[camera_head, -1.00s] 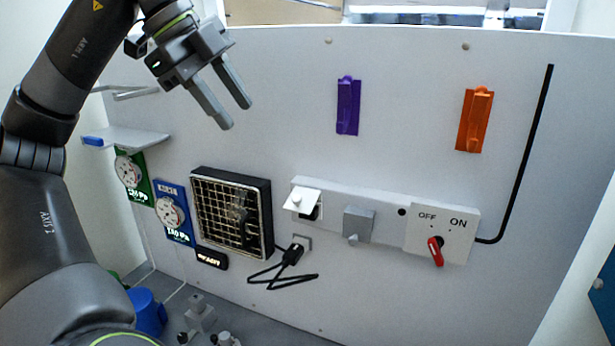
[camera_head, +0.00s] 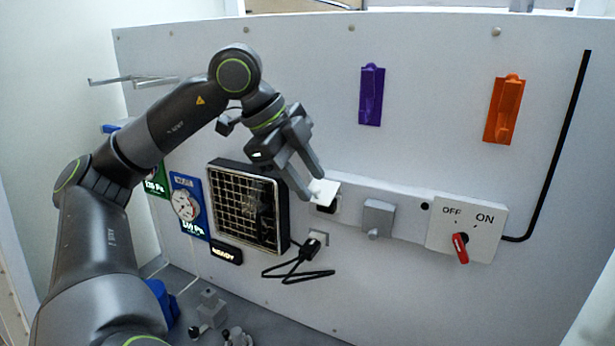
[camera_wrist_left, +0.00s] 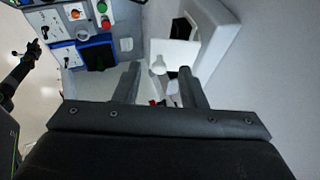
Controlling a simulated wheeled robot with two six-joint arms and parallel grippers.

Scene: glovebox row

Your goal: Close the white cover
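The white cover (camera_head: 325,190) is a small flap on the light panel strip. It stands raised and tilted out from the panel, with a black opening (camera_head: 329,208) showing below it. In the left wrist view the cover (camera_wrist_left: 177,50) is ahead, with a pale round knob (camera_wrist_left: 159,65) on it. My left gripper (camera_head: 312,196) is open, its fingertips at the cover's left edge in the head view. In the wrist view the fingers are apart, with the knob between their tips; contact cannot be told. My right gripper is not in view.
Right of the cover are a grey box with a knob (camera_head: 378,217) and a red OFF/ON switch (camera_head: 460,247). A black plug with cable (camera_head: 309,250) sits below. A grille box (camera_head: 247,207) is to the left. Purple (camera_head: 371,95) and orange (camera_head: 504,110) holders hang above.

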